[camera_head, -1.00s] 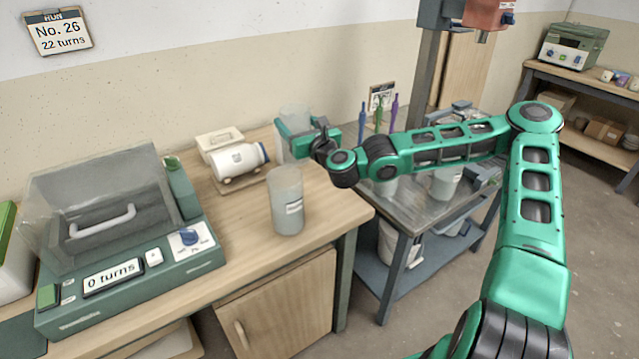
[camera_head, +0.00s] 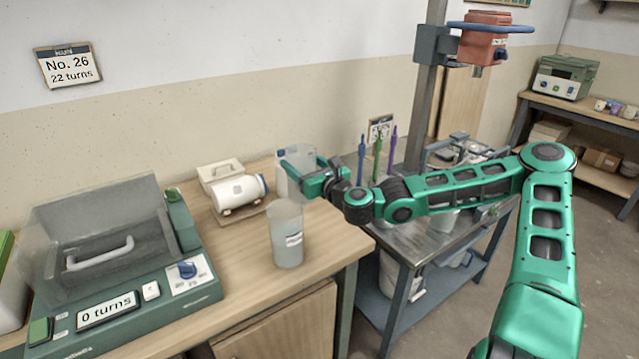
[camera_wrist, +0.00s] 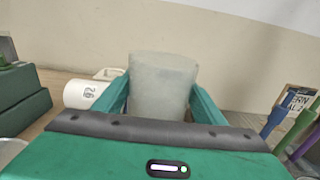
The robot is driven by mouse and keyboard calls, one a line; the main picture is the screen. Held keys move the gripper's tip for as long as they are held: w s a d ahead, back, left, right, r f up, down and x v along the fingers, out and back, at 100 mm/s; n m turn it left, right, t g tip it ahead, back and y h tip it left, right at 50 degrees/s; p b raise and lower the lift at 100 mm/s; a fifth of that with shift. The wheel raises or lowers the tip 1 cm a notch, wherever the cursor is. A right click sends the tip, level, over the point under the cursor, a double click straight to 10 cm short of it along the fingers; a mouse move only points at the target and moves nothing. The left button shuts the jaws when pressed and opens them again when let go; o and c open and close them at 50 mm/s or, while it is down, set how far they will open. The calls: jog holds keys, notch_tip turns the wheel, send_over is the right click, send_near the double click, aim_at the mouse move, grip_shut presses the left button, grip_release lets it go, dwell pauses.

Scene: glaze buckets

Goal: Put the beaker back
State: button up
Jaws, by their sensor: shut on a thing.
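My gripper (camera_head: 300,172) is shut on a translucent beaker (camera_head: 292,158) at the back right of the wooden bench. In the wrist view the held beaker (camera_wrist: 162,82) stands upright between the two green fingers. Its lower part is hidden by my gripper, so I cannot tell whether it touches the bench. A second translucent beaker (camera_head: 286,240) with a white label stands upright on the bench, nearer the front edge and apart from the held one.
A white jar (camera_head: 238,190) lies on its side on a small stand left of the beakers. A green machine (camera_head: 150,295) reading "0 turns" fills the bench's left. Blue, green and purple upright tools (camera_head: 378,155) stand right of my gripper, by a metal cart (camera_head: 420,238).

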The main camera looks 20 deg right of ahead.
jog(key=d+f, duration=0.4)
jog(key=f, duration=0.2)
jog(key=shift+d+f, duration=0.3)
jog(key=shift+d, duration=0.05)
dwell(0.4)
jog(key=o, duration=2)
jog(key=shift+f, duration=0.15)
jog(key=shift+c, duration=0.2)
jog(key=v, duration=1.2)
